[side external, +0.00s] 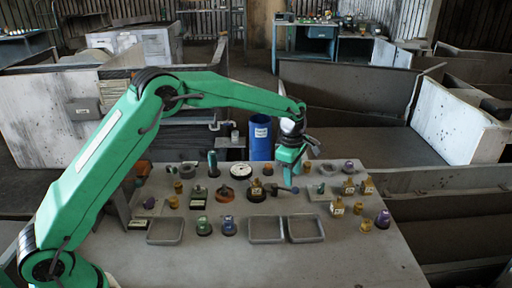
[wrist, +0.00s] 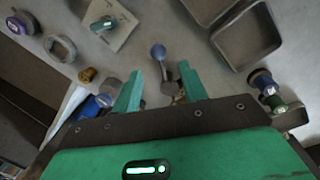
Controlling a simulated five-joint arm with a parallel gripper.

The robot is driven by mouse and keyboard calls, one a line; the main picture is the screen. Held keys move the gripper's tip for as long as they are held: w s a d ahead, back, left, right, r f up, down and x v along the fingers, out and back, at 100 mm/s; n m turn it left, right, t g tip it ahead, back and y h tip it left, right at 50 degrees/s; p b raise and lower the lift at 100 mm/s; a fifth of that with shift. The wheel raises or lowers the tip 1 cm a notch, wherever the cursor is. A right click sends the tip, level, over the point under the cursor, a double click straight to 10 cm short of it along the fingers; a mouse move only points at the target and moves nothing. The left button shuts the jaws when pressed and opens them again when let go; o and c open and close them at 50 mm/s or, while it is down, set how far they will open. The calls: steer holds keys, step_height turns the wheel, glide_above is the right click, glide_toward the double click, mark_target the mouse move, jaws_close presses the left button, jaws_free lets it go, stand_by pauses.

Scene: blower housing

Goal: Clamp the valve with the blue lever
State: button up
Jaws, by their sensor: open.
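The valve shows in the wrist view as a lever with a rounded blue end (wrist: 158,52) and a grey stem running back between my fingers. Bits of a grey and brass body show at the stem's base, partly hidden by my gripper's mount. In the side view, the blue lever end (side external: 295,190) sits just below my gripper (side external: 289,181), with a brass body to its left. My gripper also shows in the wrist view (wrist: 161,74), open, with one finger on each side of the lever stem. I cannot tell whether either finger touches it.
A pale square plate with a teal part (wrist: 103,24) lies nearby. Small brass, purple and green parts crowd around. The table's front strip (side external: 290,264) is clear.

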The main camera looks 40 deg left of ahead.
steer(key=shift+w+a+f, duration=0.1)
steer(key=shift+w+f, duration=0.05)
steer(key=shift+f, duration=1.35)
steer(key=shift+w+f, duration=0.15)
steer(key=shift+f, duration=1.3)
jaws_close()
